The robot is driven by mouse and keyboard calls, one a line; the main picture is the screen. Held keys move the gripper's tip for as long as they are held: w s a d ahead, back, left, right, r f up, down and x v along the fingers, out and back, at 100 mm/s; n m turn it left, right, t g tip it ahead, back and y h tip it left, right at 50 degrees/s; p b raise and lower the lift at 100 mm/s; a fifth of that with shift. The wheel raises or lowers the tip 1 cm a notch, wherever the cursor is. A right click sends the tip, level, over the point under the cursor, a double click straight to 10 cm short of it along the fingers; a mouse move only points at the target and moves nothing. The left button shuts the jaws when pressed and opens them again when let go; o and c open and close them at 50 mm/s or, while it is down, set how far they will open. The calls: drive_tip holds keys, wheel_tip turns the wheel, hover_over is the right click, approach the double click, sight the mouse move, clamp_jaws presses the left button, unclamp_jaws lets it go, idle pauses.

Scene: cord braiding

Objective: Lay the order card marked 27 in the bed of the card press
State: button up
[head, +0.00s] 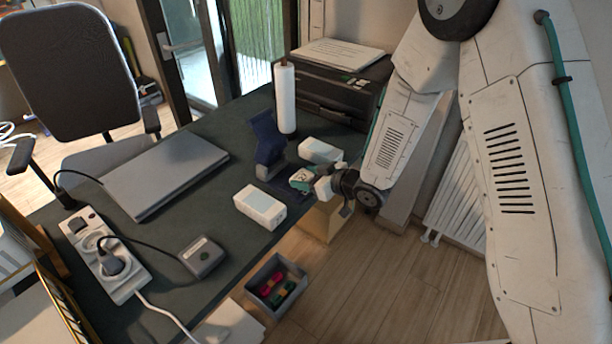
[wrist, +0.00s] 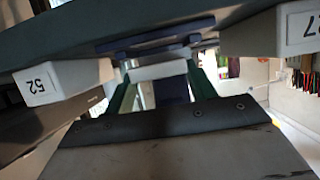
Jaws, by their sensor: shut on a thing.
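My gripper (head: 303,180) is at the desk's right edge, over the dark blue bed of the card press. The press's tall blue part (head: 268,138) stands just behind the bed. In the wrist view my green-sided gripper (wrist: 158,68) is shut on a small whitish piece between its fingertips, close to a blue edge (wrist: 150,38) that looks like the press bed. No number on the held piece is readable. A white block marked 27 (wrist: 300,30) and one marked 52 (wrist: 62,82) stand on either side, apart from my fingers. The fingers hide part of the bed.
Two white blocks flank the press, one in front (head: 260,207) and one behind (head: 320,151). A white roll (head: 285,98) and a printer (head: 328,92) stand at the back. A laptop (head: 166,174), small grey box (head: 203,256) and power strip (head: 106,258) lie left. A bin (head: 276,284) is below.

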drive_tip(key=shift+s+a, duration=0.1)
drive_tip(key=shift+a, duration=0.15)
drive_tip(key=shift+f, duration=0.1)
drive_tip(key=shift+d+f, duration=0.1)
drive_tip(key=shift+f, duration=0.4)
drive_tip(key=o, duration=1)
drive_tip(key=shift+c, duration=0.2)
drive_tip(key=shift+r, duration=0.1)
